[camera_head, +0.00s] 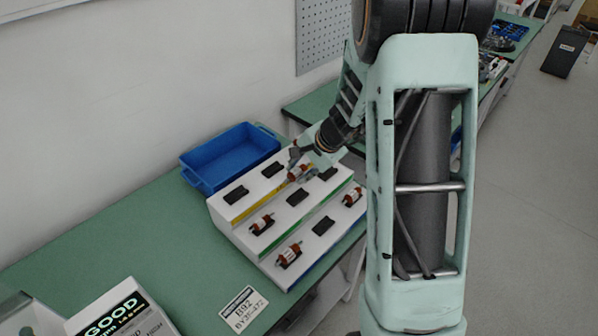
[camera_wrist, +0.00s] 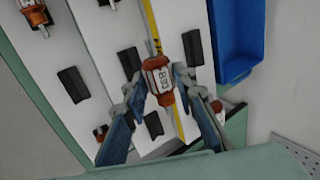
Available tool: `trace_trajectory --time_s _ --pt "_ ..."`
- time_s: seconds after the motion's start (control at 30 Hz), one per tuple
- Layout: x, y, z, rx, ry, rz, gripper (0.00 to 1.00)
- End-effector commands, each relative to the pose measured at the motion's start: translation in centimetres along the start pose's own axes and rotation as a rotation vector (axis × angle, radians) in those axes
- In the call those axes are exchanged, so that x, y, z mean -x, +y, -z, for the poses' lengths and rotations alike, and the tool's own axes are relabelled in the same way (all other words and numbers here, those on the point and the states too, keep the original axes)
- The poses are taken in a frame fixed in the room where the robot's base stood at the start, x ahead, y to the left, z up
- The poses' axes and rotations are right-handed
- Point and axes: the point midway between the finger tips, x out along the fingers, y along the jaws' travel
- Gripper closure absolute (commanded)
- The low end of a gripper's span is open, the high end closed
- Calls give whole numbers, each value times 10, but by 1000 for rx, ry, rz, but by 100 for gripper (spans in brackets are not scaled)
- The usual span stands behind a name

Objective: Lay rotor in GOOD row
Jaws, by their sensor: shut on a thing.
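My gripper (camera_wrist: 166,90) is shut on a rotor with orange-brown ends and a pale printed band (camera_wrist: 158,76). In the head view the held rotor (camera_head: 298,173) is over the stepped white rack (camera_head: 243,238), near its yellow strip (camera_wrist: 152,30). The rack has three tiers of black cradles. The middle tier holds a rotor (camera_head: 262,223) at its left; its centre cradle (camera_head: 298,197) and right cradle (camera_head: 326,173) are empty. The front tier holds a rotor at left (camera_head: 289,256) and one at right (camera_head: 353,197), with an empty cradle (camera_head: 323,225) between. No row wording is readable.
A blue bin (camera_head: 223,161) stands behind the rack; it also shows in the wrist view (camera_wrist: 238,38). A display reading GOOD (camera_head: 115,313) is at lower left, and a B92 sign (camera_head: 243,309) lies before the rack. The green table (camera_head: 110,228) is clear at left.

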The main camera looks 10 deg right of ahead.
Motion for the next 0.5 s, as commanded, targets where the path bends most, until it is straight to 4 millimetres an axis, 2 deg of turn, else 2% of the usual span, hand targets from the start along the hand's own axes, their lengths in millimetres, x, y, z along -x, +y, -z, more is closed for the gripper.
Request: trace_trajectory --time_s 0.5 --pt "-21 12 2 -10 8 0 100"
